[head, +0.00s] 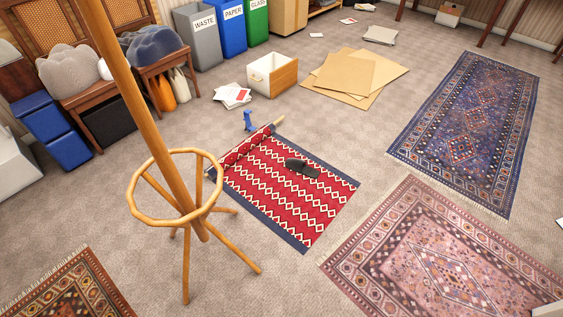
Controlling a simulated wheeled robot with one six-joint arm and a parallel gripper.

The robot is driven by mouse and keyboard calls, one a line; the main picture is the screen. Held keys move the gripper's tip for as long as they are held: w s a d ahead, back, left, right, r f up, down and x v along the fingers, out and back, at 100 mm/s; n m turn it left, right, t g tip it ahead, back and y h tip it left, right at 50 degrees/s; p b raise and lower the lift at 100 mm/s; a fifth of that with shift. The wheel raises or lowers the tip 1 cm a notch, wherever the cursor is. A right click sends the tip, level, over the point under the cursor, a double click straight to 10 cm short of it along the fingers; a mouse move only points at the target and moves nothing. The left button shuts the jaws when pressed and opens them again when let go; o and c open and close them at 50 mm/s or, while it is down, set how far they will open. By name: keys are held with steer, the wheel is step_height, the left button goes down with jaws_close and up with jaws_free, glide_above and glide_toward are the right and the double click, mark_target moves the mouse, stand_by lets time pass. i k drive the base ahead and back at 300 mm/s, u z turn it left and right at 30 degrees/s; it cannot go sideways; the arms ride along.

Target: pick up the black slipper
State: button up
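The black slipper (302,168) lies on the red rug (290,205) with white diamond rows and dark end bands. It rests towards the upper right part of that rug, apart from the rolled-up end at the rug's upper left. The slipper's whole outline shows, and nothing lies on it. My gripper is not in view.
A wooden coat stand (187,207) rises in front, left of the red rug. A small blue object (249,120) stands behind the rolled end. A pink rug (440,250) and a blue rug (470,130) lie to the right. Flat cardboard (352,75) and a drawer box (272,76) lie behind.

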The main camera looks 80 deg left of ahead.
mark_target(297, 164)
steer(key=u, duration=1.5)
steer(key=i, duration=3.35)
steer(key=u, duration=2.75)
